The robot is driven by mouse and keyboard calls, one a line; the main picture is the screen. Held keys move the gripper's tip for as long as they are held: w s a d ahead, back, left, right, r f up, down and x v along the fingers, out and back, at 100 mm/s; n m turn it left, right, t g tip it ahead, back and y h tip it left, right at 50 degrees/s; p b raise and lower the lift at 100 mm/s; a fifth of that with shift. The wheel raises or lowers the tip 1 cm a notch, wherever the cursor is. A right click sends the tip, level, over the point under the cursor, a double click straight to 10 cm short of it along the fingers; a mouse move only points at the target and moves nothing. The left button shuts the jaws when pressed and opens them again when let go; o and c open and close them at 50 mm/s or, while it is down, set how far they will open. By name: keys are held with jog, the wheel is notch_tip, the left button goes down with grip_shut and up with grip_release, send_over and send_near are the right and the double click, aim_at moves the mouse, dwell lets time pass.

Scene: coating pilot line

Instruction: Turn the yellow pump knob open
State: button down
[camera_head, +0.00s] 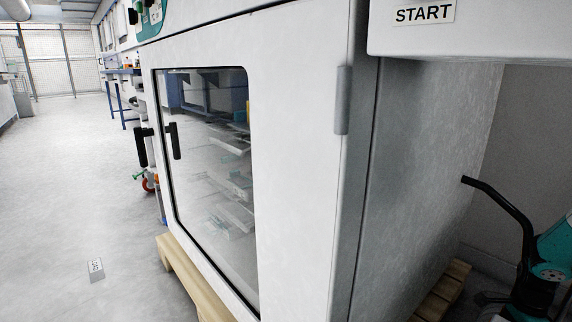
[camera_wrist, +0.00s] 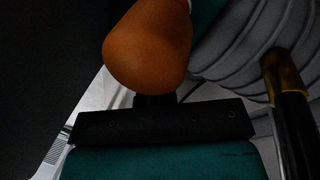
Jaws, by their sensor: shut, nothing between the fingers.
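The pump knob (camera_wrist: 148,45) is a rounded, pear-shaped piece at the top middle of the wrist view, orange-yellow in the dim light. A black bar (camera_wrist: 160,122) with small screw heads lies just below it, above a teal body (camera_wrist: 160,163). What looks like my gripper (camera_wrist: 284,68), a slim dark shape with amber tips, stands at the right of the wrist view, shut and apart from the knob. In the head view the teal and black pump (camera_head: 550,255) is partly cut off at the lower right edge; its knob cannot be made out there.
A white cabinet (camera_head: 300,150) with a glass door fills the middle of the head view, on a wooden pallet (camera_head: 185,275). A white housing (camera_head: 470,35) marked START overhangs the pump's side. A black bent tube (camera_head: 495,198) juts out. Open floor (camera_head: 70,190) lies left.

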jog(key=shift+s+d+p, duration=0.3)
jog(key=shift+d+p, duration=0.6)
jog(key=shift+p, duration=0.2)
jog(key=shift+s+d+p, duration=0.25)
jog(key=shift+p, duration=0.1)
jog(key=shift+d+f, duration=0.1)
jog(key=shift+w+d, duration=0.2)
jog(key=shift+w, duration=0.05)
jog(key=s+p+v, duration=0.1)
jog(key=p+v, duration=0.3)
jog(key=v, duration=0.2)
jog(key=shift+a+p, duration=0.2)
jog(key=shift+p, duration=0.15)
jog(key=shift+w+r, duration=0.1)
jog(key=shift+r, duration=0.3)
